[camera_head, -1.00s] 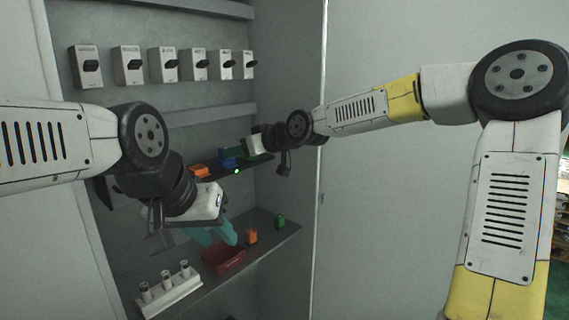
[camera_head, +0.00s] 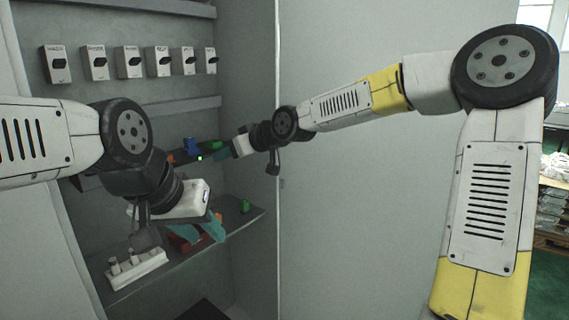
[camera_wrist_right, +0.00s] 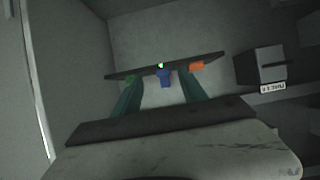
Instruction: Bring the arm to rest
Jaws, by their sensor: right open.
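My left gripper (camera_head: 204,234), with teal fingers, hangs over the lower shelf beside a red tray (camera_head: 181,243), partly covering it. Whether its jaws are apart is unclear. My right gripper (camera_head: 222,154) is at the upper narrow shelf. In the right wrist view its teal fingers (camera_wrist_right: 158,97) are apart. A blue block (camera_wrist_right: 165,78) shows between and beyond them, with a green block (camera_wrist_right: 130,78) by the left finger and an orange block (camera_wrist_right: 196,65) to the right. Nothing is visibly held.
A white holder (camera_head: 137,268) with upright cylinders stands on the lower shelf (camera_head: 238,219). A green block (camera_head: 245,206) sits further right on it. Several switch boxes (camera_head: 129,62) line the back wall. A cabinet side panel (camera_head: 249,100) stands close to my right arm.

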